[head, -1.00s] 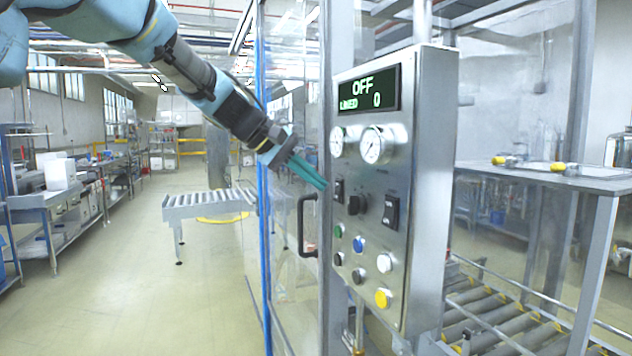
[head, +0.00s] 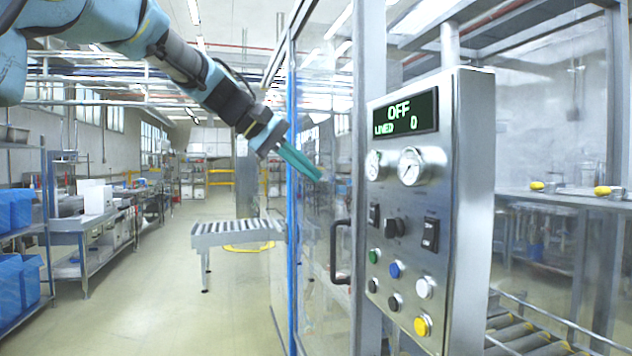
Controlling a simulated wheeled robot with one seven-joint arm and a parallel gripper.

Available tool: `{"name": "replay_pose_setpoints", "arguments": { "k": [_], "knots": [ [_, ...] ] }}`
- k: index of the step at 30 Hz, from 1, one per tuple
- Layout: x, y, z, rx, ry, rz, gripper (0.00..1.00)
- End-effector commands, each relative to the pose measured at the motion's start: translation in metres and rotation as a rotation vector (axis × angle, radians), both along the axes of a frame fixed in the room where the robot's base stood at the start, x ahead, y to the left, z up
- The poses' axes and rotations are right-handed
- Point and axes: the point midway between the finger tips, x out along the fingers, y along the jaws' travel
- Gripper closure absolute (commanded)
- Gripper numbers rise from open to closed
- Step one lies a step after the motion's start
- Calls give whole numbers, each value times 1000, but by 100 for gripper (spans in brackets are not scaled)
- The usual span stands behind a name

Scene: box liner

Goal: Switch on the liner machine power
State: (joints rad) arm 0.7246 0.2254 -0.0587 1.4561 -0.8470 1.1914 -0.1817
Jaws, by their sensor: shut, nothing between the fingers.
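The liner machine's control panel (head: 452,180) is a steel box at the right of the head view. Its display (head: 404,114) reads OFF and LINED 0. Below are two gauges, a small black rocker switch (head: 374,214), a black rotary knob (head: 395,227) and a larger black rocker switch (head: 430,235). Several round buttons in green, blue, white, black and yellow sit lower down. My gripper (head: 318,175), with teal fingers, is shut and empty. It is left of the panel, level with the gauges and apart from the switches.
A black door handle (head: 341,252) stands out left of the panel, on the machine's clear enclosure. A roller conveyor (head: 238,232) is behind at the left. Shelves with blue bins (head: 18,212) line the far left. The floor between is clear.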

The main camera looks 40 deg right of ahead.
Motion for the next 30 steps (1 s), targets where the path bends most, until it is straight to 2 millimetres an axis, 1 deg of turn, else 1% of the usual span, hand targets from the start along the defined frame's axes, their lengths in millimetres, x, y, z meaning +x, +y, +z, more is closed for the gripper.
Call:
{"name": "replay_pose_setpoints", "arguments": {
  "k": [9,19,30],
  "knots": [
    [1,1,0,2,0,1,100],
    [2,4,-13,48,-19,0,100],
    [1,4,-13,54,-22,-1,100]
  ]
}}
